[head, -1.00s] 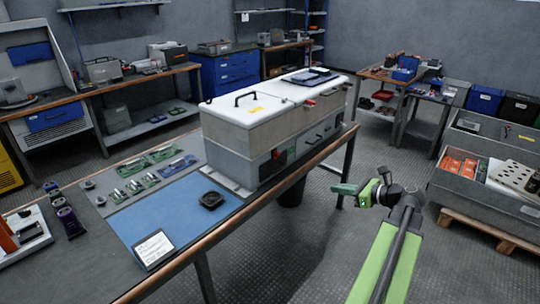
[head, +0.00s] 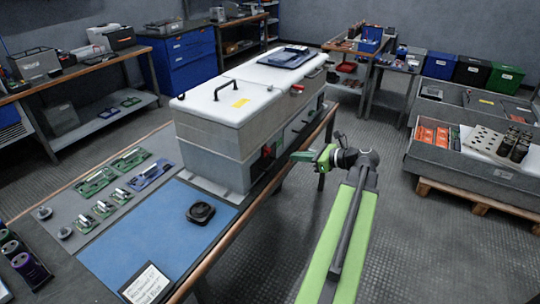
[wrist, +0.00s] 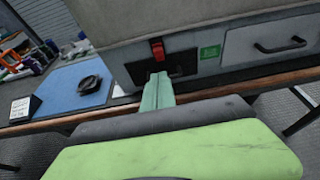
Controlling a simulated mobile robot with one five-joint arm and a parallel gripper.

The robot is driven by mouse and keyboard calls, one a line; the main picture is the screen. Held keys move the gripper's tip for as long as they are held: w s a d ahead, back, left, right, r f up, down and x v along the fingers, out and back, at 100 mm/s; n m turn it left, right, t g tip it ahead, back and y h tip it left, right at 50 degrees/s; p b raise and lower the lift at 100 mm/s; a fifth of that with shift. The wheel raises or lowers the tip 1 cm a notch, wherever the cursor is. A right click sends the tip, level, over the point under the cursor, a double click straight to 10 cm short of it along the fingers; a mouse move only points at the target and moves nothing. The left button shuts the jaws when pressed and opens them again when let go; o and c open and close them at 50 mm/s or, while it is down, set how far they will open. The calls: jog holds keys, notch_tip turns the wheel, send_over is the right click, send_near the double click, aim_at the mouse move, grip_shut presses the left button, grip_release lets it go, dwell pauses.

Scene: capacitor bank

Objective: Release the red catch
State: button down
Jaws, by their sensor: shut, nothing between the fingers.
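A large white-lidded grey cabinet (head: 215,150) stands on the bench. A small red part (head: 297,88) sits at the lid's front edge in the head view. Another red part (head: 267,151) is lower on the front face. In the wrist view a red lever-like part (wrist: 157,49) stands upright on a dark recessed panel (wrist: 178,66). I cannot tell for sure which red part is the catch. My gripper (head: 298,157) is shut and empty, just in front of the bench edge. In the wrist view its green fingertips (wrist: 158,78) point at the panel, just below the red lever.
A drawer with a handle (wrist: 280,45) and a green label (wrist: 210,52) are right of the panel. The wooden bench edge (head: 290,165) runs below my gripper. Grey bins (head: 470,180) stand at right.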

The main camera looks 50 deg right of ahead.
aim_at(270, 150)
jog(key=b+x, duration=0.3)
jog(key=x, duration=0.7)
jog(key=shift+f, duration=0.1)
notch_tip(270, 150, up, 3)
jog(key=shift+f+p, duration=0.1)
jog(key=shift+p, duration=1.1)
jog(key=shift+w+f, duration=0.1)
jog(key=shift+f, duration=0.1)
